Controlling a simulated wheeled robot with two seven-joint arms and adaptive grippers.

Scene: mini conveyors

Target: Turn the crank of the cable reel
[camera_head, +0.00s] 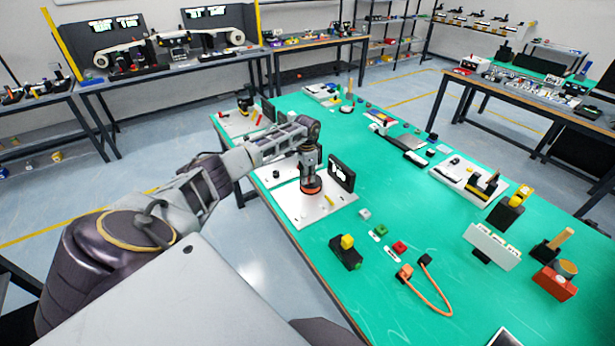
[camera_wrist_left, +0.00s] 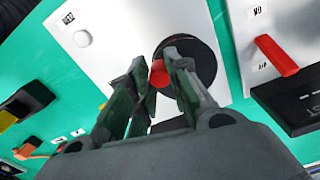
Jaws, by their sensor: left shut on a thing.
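The cable reel shows in the left wrist view as a black disc (camera_wrist_left: 205,60) on a white plate, with a red crank knob (camera_wrist_left: 159,73). My left gripper (camera_wrist_left: 157,62) is shut on that knob, with one finger on each side of it. In the head view my left gripper (camera_head: 309,165) points down over the reel (camera_head: 311,187), whose dark body has an orange-red edge. The fingers hide most of the reel and the crank arm. My right gripper is not in view.
The white plate (camera_head: 295,207) lies near the left edge of the green table (camera_head: 400,205). A black display (camera_head: 342,173) stands close behind the gripper. The left wrist view shows a red handle (camera_wrist_left: 277,55) and a white knob (camera_wrist_left: 82,38). A black block with yellow button (camera_head: 346,252) stands nearer.

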